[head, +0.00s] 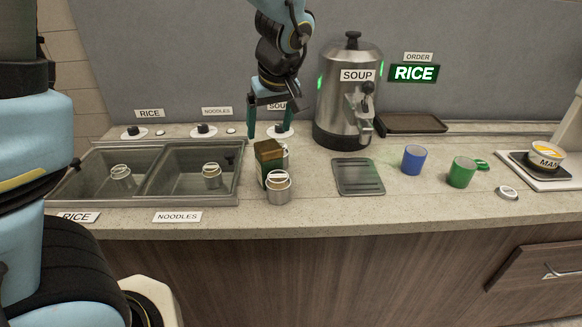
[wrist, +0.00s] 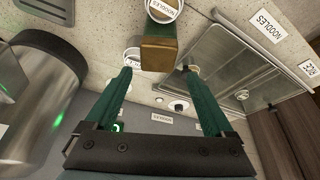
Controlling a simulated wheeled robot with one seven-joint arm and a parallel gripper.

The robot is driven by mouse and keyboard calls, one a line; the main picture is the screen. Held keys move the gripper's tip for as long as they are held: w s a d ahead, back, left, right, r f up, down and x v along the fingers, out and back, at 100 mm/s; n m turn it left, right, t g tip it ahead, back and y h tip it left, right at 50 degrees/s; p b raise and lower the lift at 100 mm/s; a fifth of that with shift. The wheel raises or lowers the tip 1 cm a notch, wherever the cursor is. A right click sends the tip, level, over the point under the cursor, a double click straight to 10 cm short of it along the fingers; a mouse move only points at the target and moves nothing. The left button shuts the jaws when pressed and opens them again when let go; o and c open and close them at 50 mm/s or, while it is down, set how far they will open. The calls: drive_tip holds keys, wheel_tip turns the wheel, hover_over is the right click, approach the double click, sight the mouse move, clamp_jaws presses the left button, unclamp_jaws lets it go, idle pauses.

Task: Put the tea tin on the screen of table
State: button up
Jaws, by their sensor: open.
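The tea tin seems to be the upright box with a golden-brown top and dark green sides (head: 268,153), standing on the counter right of the sinks. In the wrist view the tin (wrist: 158,52) shows its brown top just beyond and between my fingertips. My gripper (head: 270,132) points down with its green fingers spread, empty, just above and behind the tin. It also shows in the wrist view (wrist: 157,71). The lit screen (head: 414,73) on the back wall reads RICE, under an ORDER label. Which surface is the screen of table is unclear.
A silver canister (head: 278,190) stands close in front of the tin; another is partly hidden behind it. The soup urn (head: 350,100) stands right of my gripper. A dark ribbed plate (head: 358,177), blue cup (head: 414,161) and green cup (head: 462,173) lie farther right. Sinks (head: 190,172) are left.

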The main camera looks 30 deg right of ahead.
sight(270, 145)
drive_tip(key=shift+d+f, duration=0.25)
drive_tip(key=shift+f, duration=0.05)
drive_tip(key=p+x, duration=0.1)
drive_tip(key=x, duration=0.2)
drive_tip(key=shift+w+f, duration=0.1)
drive_tip(key=shift+f, duration=0.15)
drive_tip(key=shift+p+x, duration=1.2)
drive_tip(key=shift+x, duration=2.05)
drive_tip(key=shift+a, duration=0.1)
drive_tip(key=shift+r, duration=0.1)
clamp_jaws()
